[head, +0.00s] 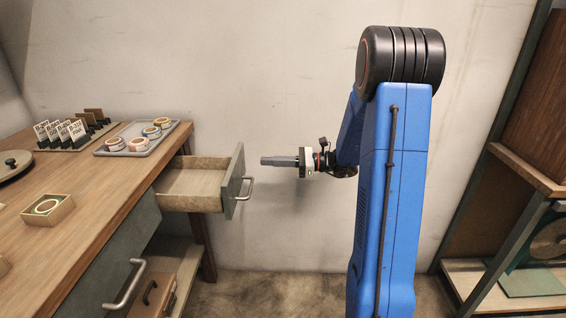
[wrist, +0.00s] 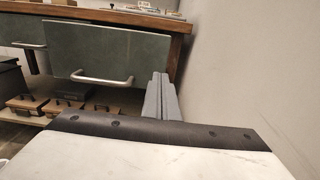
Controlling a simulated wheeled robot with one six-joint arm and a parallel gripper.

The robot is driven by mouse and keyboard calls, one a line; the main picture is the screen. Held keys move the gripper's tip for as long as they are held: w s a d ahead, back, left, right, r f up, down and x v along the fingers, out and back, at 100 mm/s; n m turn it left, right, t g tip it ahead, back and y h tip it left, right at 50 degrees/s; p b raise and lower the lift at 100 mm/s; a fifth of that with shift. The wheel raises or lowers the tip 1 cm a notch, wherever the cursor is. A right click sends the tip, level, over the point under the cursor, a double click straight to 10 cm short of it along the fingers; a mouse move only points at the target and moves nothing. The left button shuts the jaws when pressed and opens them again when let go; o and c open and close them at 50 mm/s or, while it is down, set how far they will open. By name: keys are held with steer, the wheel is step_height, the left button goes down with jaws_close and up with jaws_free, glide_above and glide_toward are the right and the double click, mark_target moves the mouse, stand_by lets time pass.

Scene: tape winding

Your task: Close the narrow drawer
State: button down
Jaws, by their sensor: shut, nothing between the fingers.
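The narrow drawer (head: 193,188) stands pulled out from the end of the wooden bench in the head view. Its tray looks empty, and its grey-green front (head: 236,182) carries a metal bar handle (head: 245,188). The drawer front (wrist: 115,55) and handle (wrist: 100,80) also show in the wrist view. My gripper (head: 264,161) is shut and empty. It points left, just to the right of the drawer front near its upper edge, with a small gap in the head view. In the wrist view my fingers (wrist: 160,88) appear at the right edge of the drawer front.
The wooden bench (head: 120,175) holds a grey tray of tape rolls (head: 155,150), a card rack (head: 75,143) and a small box with a ring (head: 48,209). Wooden boxes (wrist: 62,104) sit underneath. A shelf stands at right.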

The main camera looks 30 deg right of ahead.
mark_target(197, 159)
steer(key=shift+x, duration=2.65)
steer(key=x, duration=2)
steer(key=shift+w+a+r, duration=0.1)
steer(key=shift+a, duration=0.05)
steer(key=shift+r, duration=0.1)
